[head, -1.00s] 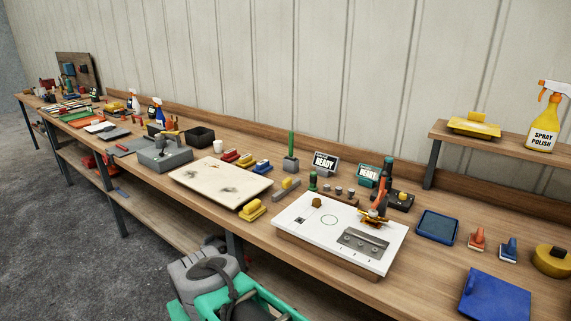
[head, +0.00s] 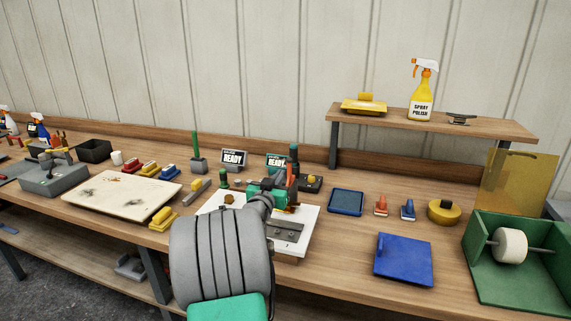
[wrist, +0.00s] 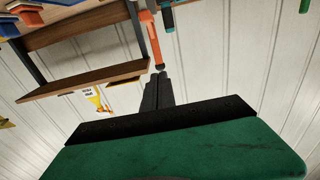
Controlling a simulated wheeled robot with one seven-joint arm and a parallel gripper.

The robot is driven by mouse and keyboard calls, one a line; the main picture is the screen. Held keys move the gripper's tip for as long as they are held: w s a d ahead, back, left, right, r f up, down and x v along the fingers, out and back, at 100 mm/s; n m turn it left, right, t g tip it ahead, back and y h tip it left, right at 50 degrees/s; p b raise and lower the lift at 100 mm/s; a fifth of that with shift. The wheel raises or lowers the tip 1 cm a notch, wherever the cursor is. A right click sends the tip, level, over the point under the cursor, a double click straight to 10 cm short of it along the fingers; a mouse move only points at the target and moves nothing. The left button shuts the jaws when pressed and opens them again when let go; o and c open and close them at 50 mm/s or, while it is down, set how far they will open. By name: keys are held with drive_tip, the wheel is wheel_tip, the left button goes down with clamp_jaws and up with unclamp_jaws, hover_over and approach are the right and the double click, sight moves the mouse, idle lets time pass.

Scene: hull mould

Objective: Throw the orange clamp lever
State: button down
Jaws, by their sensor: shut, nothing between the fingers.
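The orange clamp lever (head: 292,196) stands upright at the back of the white board (head: 308,217), partly covered by my arm in the head view. In the wrist view the lever (wrist: 154,41) comes in from the top edge, its end just beyond my fingertips. My gripper (wrist: 161,77) is shut with its dark fingers together and nothing between them. I cannot tell whether the fingertips touch the lever. In the head view my arm reaches over the board and hides much of it.
A grey plate (head: 286,230) lies on the board. The raised shelf (head: 440,124) with a spray bottle (head: 421,97) is to the right. A blue tray (head: 346,202) and blue panel (head: 404,260) lie right of the board.

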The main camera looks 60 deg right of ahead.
sight(288, 162)
drive_tip(key=d, duration=0.2)
drive_tip(key=d+p, duration=0.1)
drive_tip(key=d, duration=0.1)
drive_tip(key=w+d, duration=0.1)
drive_tip(key=d, duration=0.1)
drive_tip(key=shift+d+p, duration=0.25)
drive_tip(key=shift+p, duration=0.15)
drive_tip(key=shift+w+r, duration=0.1)
drive_tip(key=shift+r, duration=0.05)
